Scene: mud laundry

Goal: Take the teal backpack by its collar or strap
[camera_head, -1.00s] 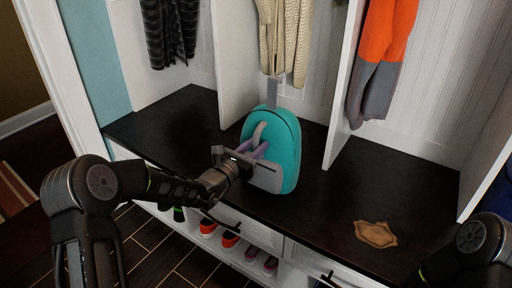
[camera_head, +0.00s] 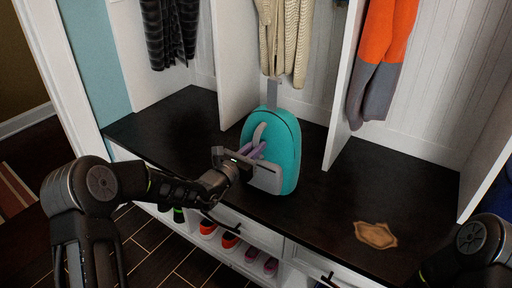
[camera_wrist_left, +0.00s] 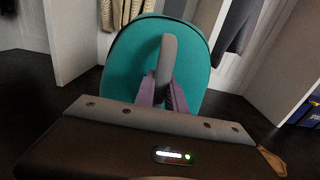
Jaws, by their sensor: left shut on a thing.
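The teal backpack (camera_head: 285,141) stands upright on the dark bench in front of the middle cubby. It has a light grey strap or handle on its front and a grey lower pocket. My left gripper (camera_head: 251,155) is at the front of the backpack, its purple-grey fingers shut on the grey strap. In the left wrist view the backpack (camera_wrist_left: 128,62) fills the middle, and the grey strap (camera_wrist_left: 167,58) runs down between the two fingers (camera_wrist_left: 163,95). The strap's lower end is hidden by the gripper body. My right gripper is out of view; only part of its arm shows at lower right.
The dark bench top (camera_head: 330,205) is clear around the backpack, except for a brown mud patch (camera_head: 375,235) at right. White dividers (camera_head: 340,110) separate the cubbies. An orange and grey garment (camera_head: 385,60) and a cream garment (camera_head: 285,40) hang above. Shoes (camera_head: 230,239) sit below.

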